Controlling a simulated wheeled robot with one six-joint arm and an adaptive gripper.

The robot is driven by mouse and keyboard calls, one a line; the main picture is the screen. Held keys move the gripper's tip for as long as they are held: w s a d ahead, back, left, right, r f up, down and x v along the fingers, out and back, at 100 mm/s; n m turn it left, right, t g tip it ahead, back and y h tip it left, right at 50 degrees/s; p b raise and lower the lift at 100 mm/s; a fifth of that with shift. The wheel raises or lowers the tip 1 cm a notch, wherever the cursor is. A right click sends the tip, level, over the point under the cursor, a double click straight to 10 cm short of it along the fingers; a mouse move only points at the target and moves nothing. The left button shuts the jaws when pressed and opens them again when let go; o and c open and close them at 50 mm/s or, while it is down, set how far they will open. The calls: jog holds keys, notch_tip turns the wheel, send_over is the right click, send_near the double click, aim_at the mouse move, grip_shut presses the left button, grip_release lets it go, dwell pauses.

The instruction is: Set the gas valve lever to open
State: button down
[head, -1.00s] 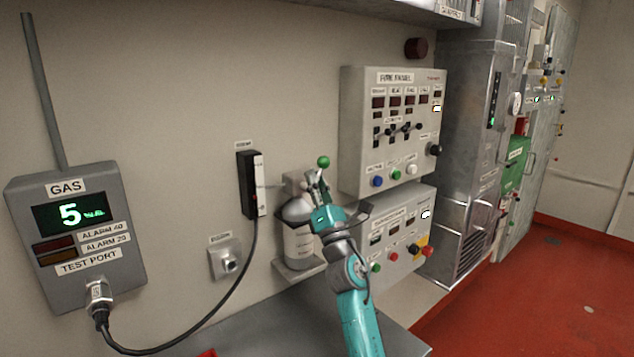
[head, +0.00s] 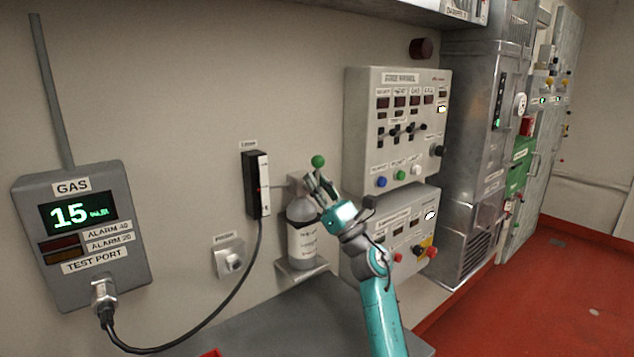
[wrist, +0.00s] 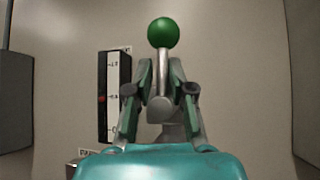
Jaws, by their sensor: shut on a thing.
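The gas valve lever has a green ball knob (head: 318,161) on a thin metal stem, above a grey gas bottle (head: 302,236) on a wall bracket. In the wrist view the green knob (wrist: 162,32) stands straight up above my fingers. My gripper (head: 316,184) is at the lever; in the wrist view its fingers (wrist: 161,85) are shut around the stem below the knob. The valve body behind is partly hidden by the fingers. The gas meter (head: 80,232) at the left reads 15.
A black flow gauge (head: 256,184) with a red mark hangs left of the bottle. A cable runs from it to the meter's test port. The fire panel (head: 398,130) and a lower button panel (head: 400,235) stand close right of my gripper. A grey bench (head: 290,325) lies below.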

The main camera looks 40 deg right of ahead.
jog(key=shift+d+f, duration=0.1)
jog(key=shift+f, duration=0.25)
jog(key=c, duration=1.2)
grip_release()
jog(key=shift+r, duration=0.15)
jog(key=v, duration=1.2)
